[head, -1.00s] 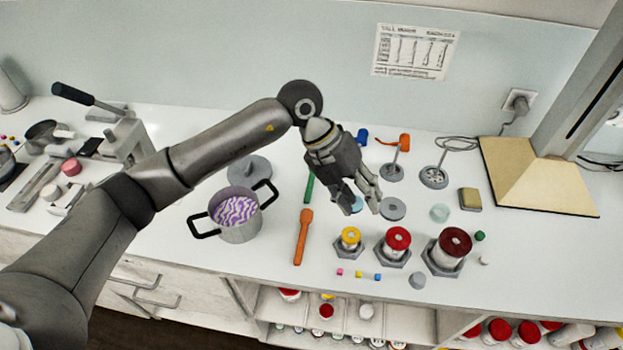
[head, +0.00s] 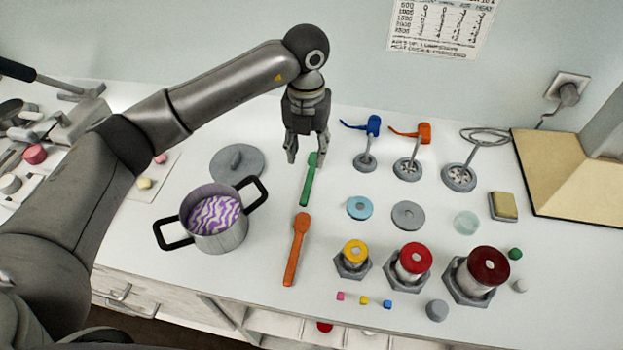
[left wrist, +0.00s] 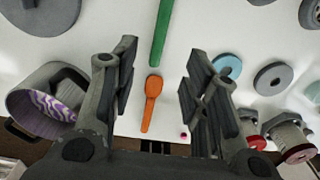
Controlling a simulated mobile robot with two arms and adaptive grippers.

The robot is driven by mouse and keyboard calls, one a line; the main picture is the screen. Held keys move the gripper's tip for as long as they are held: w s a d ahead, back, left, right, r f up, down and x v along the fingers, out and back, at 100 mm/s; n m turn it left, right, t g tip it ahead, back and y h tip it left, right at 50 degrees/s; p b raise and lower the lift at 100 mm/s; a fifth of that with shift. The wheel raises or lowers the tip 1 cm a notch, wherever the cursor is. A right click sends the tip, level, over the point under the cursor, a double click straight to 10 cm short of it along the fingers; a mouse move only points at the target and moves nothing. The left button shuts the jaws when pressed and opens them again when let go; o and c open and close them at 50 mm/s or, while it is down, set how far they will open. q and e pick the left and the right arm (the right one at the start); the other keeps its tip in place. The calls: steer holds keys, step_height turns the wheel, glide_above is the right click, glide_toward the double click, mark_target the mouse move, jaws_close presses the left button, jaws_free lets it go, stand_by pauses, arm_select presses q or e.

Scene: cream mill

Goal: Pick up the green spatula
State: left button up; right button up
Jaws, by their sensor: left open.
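The green spatula (head: 308,182) lies on the white counter, its handle pointing toward the front. In the left wrist view the green spatula (left wrist: 161,32) runs in from the top edge, beyond the fingers. My left gripper (head: 305,158) is open and empty, pointing down around the far end of the spatula, with one finger on each side. The height of the fingers above the counter is hard to tell. In the left wrist view the open fingers of my left gripper (left wrist: 160,88) stand wide apart. My right gripper is not in view.
An orange spatula (head: 296,250) lies just in front of the green one. A pot (head: 222,238) with purple swirled contents stands to the left, near a grey lid (head: 254,165). Blue (head: 359,208) and grey (head: 408,228) discs lie to the right, with capped jars in front.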

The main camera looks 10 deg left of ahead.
arm_select(q)
steer(key=p, duration=0.2)
glide_above(308, 184)
steer(key=f, duration=0.5)
steer(key=shift+s, duration=0.25)
steer(key=shift+w+f, duration=0.15)
steer(key=shift+f, duration=0.5)
step_height(308, 184, down, 3)
steer(key=shift+w+f+p, duration=0.1)
steer(key=shift+f+p, duration=0.05)
steer(key=shift+p, duration=0.95)
steer(key=shift+f, duration=0.6)
jaws_close()
